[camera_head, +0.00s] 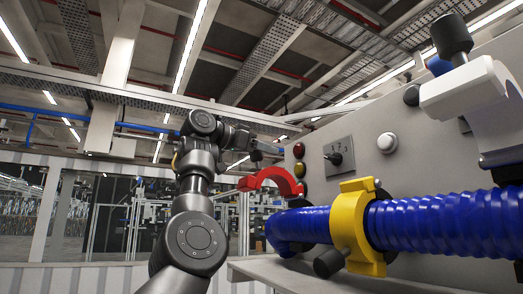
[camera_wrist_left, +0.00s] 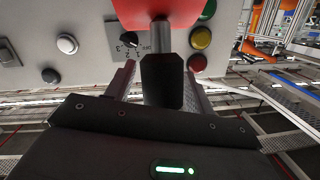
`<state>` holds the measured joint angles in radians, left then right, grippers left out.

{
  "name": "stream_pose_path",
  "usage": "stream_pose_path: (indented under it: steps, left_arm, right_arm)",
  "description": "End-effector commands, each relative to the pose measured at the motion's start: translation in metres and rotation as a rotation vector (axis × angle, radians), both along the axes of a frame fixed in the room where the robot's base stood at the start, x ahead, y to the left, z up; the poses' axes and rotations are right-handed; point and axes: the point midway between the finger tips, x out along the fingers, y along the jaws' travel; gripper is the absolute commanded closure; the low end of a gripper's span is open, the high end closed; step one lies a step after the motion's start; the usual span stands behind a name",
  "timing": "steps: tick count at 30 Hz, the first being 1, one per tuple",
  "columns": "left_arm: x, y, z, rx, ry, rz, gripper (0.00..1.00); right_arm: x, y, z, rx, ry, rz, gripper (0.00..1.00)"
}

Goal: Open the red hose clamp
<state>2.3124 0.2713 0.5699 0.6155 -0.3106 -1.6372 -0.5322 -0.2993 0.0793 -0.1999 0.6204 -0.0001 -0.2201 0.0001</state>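The red hose clamp (camera_head: 270,178) shows in the head view as a raised arch above the far left part of the blue ribbed hose (camera_head: 430,222). The red clamp also fills the top of the left wrist view (camera_wrist_left: 158,12). Its black handle (camera_wrist_left: 162,80) on a metal rod points toward the camera. My left gripper (camera_wrist_left: 161,68) has one finger on each side of this handle, with a narrow gap showing at the left finger. In the head view my left gripper (camera_head: 262,147) is small, near the red clamp's top. My right gripper is not in view.
A yellow clamp (camera_head: 347,225) sits around the hose, and a white clamp part (camera_head: 470,92) with a black handle stands raised at right. The grey panel carries a rotary switch (camera_head: 335,158), a white button (camera_head: 387,142) and coloured lamps (camera_head: 299,170). Left of the unit is open.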

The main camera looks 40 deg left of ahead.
Motion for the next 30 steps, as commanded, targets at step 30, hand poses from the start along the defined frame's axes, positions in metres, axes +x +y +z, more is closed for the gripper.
stream_pose_path:
  steps: [30]
  left_arm:
    - [-0.098,0.029,0.012,0.001,0.002,-0.001,0.47]
  right_arm:
    - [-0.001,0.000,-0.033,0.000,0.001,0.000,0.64]
